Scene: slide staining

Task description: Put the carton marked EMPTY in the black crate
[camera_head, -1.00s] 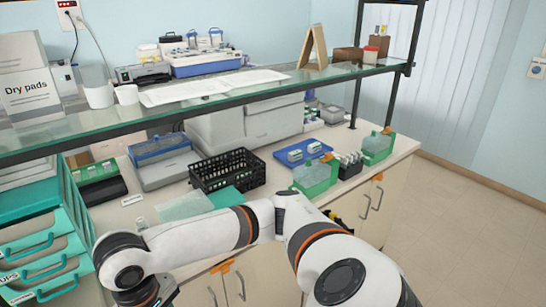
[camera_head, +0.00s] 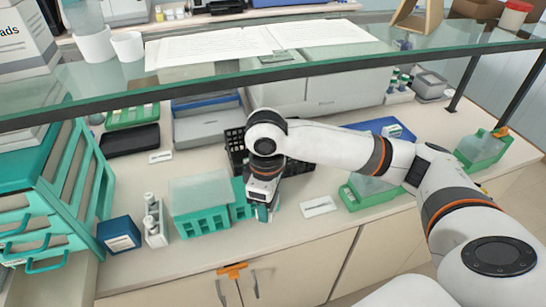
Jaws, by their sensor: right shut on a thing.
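The black crate (camera_head: 236,140) stands on the bench behind my right gripper, and my arm covers much of it. My right gripper (camera_head: 263,212) points down at the crate's near side, beside a teal rack (camera_head: 203,222). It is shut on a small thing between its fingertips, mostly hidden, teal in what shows. I cannot read a mark on it. No carton with a readable EMPTY mark shows. A dark blue box with a white label (camera_head: 119,235) stands at the left, its print too small to read. My left gripper is out of view.
A glass shelf (camera_head: 330,70) runs above the bench. Teal drawers (camera_head: 45,215) stand at the left, with a white bottle holder (camera_head: 155,225) nearby. A green-based container (camera_head: 365,190) and a blue tray (camera_head: 370,126) are at the right. A flat white label (camera_head: 318,206) lies on the bench.

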